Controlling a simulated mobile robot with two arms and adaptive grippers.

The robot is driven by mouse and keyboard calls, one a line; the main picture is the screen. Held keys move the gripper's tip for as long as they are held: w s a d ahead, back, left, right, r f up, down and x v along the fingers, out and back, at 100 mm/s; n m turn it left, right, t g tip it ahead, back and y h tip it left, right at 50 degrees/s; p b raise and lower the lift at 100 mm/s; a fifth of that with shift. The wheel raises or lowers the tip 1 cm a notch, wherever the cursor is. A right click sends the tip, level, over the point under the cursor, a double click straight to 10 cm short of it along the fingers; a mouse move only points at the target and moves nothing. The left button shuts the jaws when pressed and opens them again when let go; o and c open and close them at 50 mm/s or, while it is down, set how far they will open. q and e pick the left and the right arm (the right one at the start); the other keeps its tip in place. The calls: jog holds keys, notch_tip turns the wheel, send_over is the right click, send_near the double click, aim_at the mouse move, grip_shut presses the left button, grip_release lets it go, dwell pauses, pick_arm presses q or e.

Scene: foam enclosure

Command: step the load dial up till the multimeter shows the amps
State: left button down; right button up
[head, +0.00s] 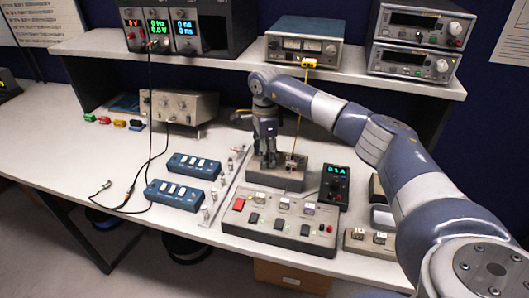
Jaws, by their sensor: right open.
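A dark handheld meter (334,187), which looks like the multimeter, lies right of my gripper. Its green display seems to read 0.1 A. My right gripper (268,162) points down at a grey box (276,180) left of the meter, its fingers open over the box's left part. The fingers hide that part of the box. I cannot make out a load dial there, nor whether the fingers touch anything. A small red and white part shows on the box's right side. My left gripper is not in view.
A switch panel (278,222) with a red button stands in front of the box. Two blue switch strips (174,195) lie to the left. A yellow lead (300,110) hangs from the shelf behind my gripper. Black cables cross the left bench. My right arm covers the right side.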

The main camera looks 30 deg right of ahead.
grip_shut()
jog(key=shift+m, duration=0.4)
jog(key=m, duration=0.3)
jog(key=shift+r+m, duration=0.1)
jog(key=shift+m, duration=0.2)
jog(key=shift+w+m, duration=0.1)
jog(key=shift+m, duration=2.1)
grip_release()
